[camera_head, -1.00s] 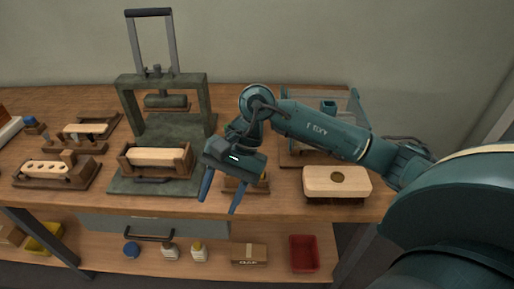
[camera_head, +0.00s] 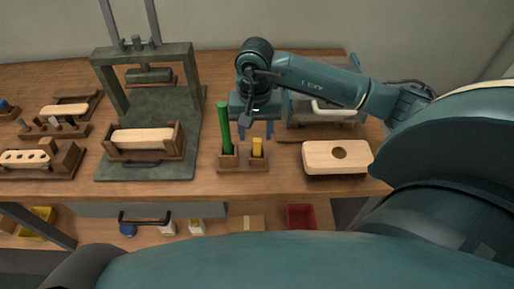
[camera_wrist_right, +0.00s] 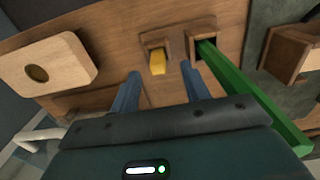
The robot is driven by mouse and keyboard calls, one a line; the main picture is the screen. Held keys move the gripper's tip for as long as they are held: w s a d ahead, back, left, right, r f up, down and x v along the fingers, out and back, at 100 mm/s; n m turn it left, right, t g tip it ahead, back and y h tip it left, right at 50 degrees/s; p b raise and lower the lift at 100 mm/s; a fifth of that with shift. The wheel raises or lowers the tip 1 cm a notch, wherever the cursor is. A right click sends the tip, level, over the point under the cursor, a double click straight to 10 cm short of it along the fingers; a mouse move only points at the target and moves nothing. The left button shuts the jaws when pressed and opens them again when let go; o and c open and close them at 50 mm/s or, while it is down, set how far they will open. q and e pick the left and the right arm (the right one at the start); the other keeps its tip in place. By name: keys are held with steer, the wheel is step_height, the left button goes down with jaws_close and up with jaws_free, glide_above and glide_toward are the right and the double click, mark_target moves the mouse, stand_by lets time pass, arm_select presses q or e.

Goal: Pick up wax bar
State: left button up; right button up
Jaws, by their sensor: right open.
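The yellow wax bar (camera_head: 257,146) stands in the right socket of a small wooden holder (camera_head: 241,166) near the table's front. It also shows in the right wrist view (camera_wrist_right: 157,62), just beyond the gap between my fingertips. A tall green bar (camera_head: 224,127) stands in the left socket, close beside it. My right gripper (camera_head: 256,133) is open and empty, pointing down just above and behind the wax bar. Its two blue fingers also show in the right wrist view (camera_wrist_right: 160,74), with the green bar just outside the right finger. My left gripper is not in view.
A dark green press (camera_head: 188,100) stands left of the holder, with a pale block (camera_head: 143,138) in a wooden cradle. A pale board with a round hole (camera_head: 318,159) lies to the right. A drawer handle (camera_head: 145,219) and a red bin (camera_head: 300,216) are below.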

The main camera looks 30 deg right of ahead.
mark_target(257, 139)
steer(key=f, duration=0.3)
steer(key=f+p, duration=0.1)
steer(key=f, duration=0.1)
steer(key=shift+w+d, duration=0.1)
steer(key=shift+d, duration=0.2)
steer(key=shift+c, duration=0.4)
jaws_close()
